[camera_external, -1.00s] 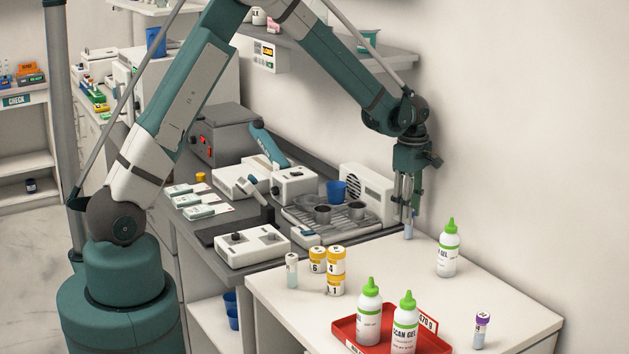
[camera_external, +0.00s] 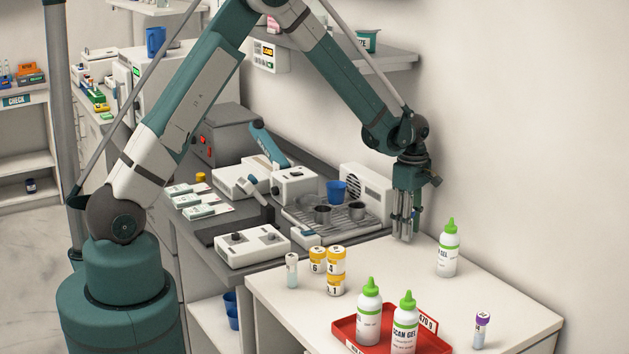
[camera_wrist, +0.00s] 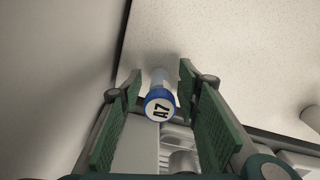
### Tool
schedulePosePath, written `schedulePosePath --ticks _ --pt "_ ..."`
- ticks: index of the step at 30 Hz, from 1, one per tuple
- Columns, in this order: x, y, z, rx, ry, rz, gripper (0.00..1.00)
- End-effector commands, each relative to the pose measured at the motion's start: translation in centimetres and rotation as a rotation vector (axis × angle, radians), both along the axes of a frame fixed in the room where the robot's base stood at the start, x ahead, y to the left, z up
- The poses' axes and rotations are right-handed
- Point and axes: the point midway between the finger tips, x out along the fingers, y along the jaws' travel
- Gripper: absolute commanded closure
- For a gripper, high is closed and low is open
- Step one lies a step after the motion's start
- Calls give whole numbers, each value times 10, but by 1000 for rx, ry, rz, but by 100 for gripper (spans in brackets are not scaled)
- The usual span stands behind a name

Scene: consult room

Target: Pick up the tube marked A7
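The tube marked A7 (camera_wrist: 160,105) has a blue cap with a white top label, seen nearly end-on in the wrist view. It stands near the back left corner of the white table (camera_external: 290,300), close to the wall. My gripper (camera_external: 405,236) points down there, and in the external view its fingers hide the tube. In the wrist view my gripper (camera_wrist: 161,78) is open. Its two green pads lie on either side of the tube, with a visible gap on both sides.
A green-capped gel bottle (camera_external: 448,250) stands to the right. A red tray (camera_external: 434,343) holds two more. Several yellow-capped jars (camera_external: 336,262), a white-capped tube (camera_external: 291,270) and a purple-capped tube (camera_external: 481,330) stand on the table. The wall is close behind my gripper.

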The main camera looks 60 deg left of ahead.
Motion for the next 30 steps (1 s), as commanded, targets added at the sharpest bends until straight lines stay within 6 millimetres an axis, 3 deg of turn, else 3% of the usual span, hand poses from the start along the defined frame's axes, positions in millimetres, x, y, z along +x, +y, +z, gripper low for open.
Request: schedulePosePath --ticks 15,21,30 --pt "0 0 0 0 0 0 67" --pt "0 0 0 0 0 0 91" --pt "0 0 0 0 0 0 92"
